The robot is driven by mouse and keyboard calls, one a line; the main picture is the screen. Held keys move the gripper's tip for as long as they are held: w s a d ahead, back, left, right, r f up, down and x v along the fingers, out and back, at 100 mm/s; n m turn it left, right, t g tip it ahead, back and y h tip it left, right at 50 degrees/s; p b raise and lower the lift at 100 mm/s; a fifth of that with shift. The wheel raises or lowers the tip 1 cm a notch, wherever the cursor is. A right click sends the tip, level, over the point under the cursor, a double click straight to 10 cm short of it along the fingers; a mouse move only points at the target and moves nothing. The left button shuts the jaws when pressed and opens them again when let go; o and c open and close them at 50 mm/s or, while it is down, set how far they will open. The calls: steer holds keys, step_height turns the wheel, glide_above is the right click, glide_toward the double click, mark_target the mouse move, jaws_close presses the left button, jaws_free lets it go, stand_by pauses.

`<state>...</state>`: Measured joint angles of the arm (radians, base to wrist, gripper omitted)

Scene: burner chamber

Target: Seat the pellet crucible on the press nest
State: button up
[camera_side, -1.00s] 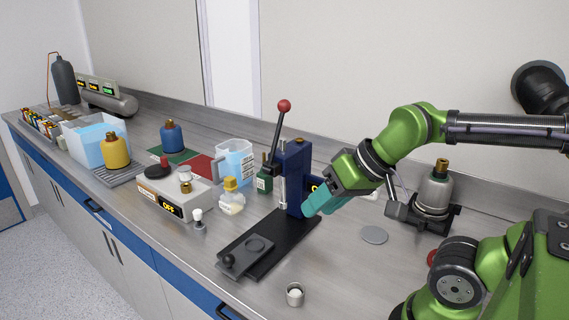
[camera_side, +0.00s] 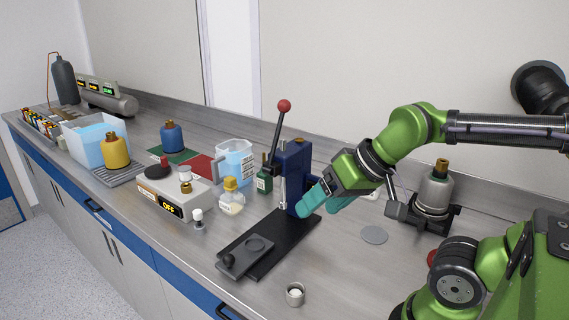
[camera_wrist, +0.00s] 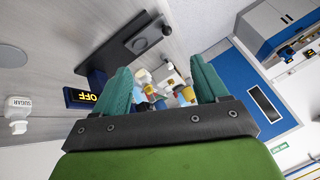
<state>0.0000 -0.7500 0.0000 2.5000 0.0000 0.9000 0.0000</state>
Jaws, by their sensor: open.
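The pellet crucible (camera_side: 295,294) is a small grey metal cup with something pale inside. It stands upright on the bench near the front edge in the side view, and I cannot make it out in the wrist view. The press nest (camera_side: 257,244) is a round recess on the dark sliding plate at the front of the blue press (camera_side: 293,170); it also shows in the wrist view (camera_wrist: 140,42). My gripper (camera_side: 314,210) has teal fingers spread apart and empty, in the air beside the press column, behind and above the crucible. Its fingers also show in the wrist view (camera_wrist: 159,68).
The press lever with its red knob (camera_side: 284,106) stands tall above the press. A flat grey disc (camera_side: 374,235) lies right of it. A small weight-like piece (camera_side: 198,219) and a yellow-capped flask (camera_side: 231,197) stand left. Bench around the crucible is clear.

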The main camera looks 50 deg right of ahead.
steer(key=g+h, duration=0.2)
steer(key=g, duration=0.5)
glide_toward(293, 288)
steer(key=f, duration=0.3)
steer(key=shift+s+a+f+m, duration=0.1)
steer(key=shift+a+f+m, duration=0.1)
steer(key=shift+a+m, duration=0.1)
steer(key=shift+s+f, duration=0.1)
steer(key=shift+f, duration=2.65)
steer(key=shift+a, duration=0.1)
